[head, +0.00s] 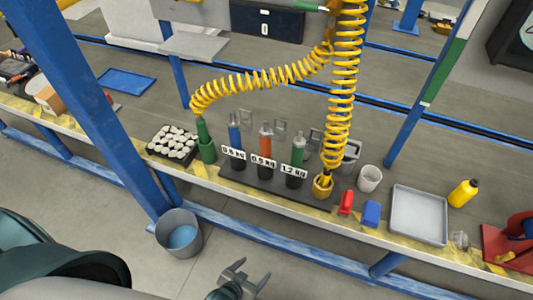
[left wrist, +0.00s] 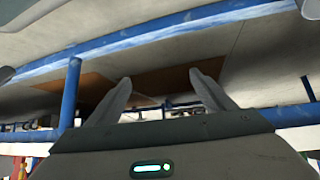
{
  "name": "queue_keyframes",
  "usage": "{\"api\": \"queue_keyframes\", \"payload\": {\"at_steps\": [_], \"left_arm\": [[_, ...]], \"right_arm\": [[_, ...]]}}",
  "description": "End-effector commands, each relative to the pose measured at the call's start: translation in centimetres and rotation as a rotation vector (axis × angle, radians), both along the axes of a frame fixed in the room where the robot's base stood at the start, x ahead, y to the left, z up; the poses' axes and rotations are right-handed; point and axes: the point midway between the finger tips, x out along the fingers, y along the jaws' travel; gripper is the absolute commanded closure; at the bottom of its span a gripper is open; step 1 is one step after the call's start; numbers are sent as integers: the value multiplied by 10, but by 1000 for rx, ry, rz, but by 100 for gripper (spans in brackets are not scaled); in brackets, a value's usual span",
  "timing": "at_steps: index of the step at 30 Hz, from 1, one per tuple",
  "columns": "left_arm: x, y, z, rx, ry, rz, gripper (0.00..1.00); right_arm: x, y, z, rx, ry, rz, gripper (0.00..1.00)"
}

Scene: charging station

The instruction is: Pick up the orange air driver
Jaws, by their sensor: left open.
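The orange air driver (head: 265,143) stands upright in the middle holder of a dark rack on the bench, above a label that seems to read 0.9 kg. A blue driver (head: 234,130) stands to its left and a green driver (head: 298,150) to its right. My left gripper (head: 252,275) is open and empty, low in the head view, in front of the bench and well apart from the driver. In the left wrist view its two fingers (left wrist: 160,98) are spread with nothing between them. My right gripper is not in view.
Yellow coiled hoses (head: 342,90) hang over the rack. A blue post (head: 95,115) stands at left, with a grey bucket (head: 180,234) by it.

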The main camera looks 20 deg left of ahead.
Motion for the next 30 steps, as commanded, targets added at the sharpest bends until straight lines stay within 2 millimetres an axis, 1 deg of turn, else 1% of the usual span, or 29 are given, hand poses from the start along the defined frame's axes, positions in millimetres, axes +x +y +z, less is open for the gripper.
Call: {"api": "queue_keyframes", "payload": {"at_steps": [1, 2, 3, 5, 6, 8, 9, 11, 12, 13, 14, 15, 18, 21, 24, 27, 30], "left_arm": [[22, -4, 15, -11, -49, 11, 24], [35, -5, 27, -17, -77, 17, 24], [52, -6, 43, -25, -117, 27, 24], [78, -8, 73, -36, -184, 40, 24], [94, -7, 94, -42, -229, 51, 24], [117, -5, 129, -52, -300, 68, 24], [130, -3, 154, -58, -349, 80, 24], [147, 3, 191, -63, -420, 98, 24], [156, 6, 216, -67, -466, 108, 24], [162, 10, 235, -69, -499, 117, 24], [166, 13, 252, -69, -531, 126, 24], [171, 18, 275, -70, -572, 136, 24], [176, 28, 325, -70, -659, 158, 24], [177, 37, 362, -70, -722, 176, 24], [176, 42, 384, -68, -760, 185, 24], [175, 44, 394, -66, -776, 189, 24], [175, 45, 396, -66, -778, 190, 24]], "right_arm": [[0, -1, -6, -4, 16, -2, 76], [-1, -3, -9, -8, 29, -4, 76], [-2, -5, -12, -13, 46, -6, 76], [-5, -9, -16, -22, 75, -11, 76], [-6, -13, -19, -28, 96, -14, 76], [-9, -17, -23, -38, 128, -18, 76], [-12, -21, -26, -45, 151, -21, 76], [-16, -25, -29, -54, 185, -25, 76], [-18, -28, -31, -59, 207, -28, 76], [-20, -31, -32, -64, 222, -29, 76], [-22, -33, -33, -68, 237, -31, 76], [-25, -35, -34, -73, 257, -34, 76], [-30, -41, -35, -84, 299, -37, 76], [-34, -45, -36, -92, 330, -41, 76], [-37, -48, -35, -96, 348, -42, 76], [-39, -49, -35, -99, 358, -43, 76], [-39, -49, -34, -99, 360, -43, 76]]}}
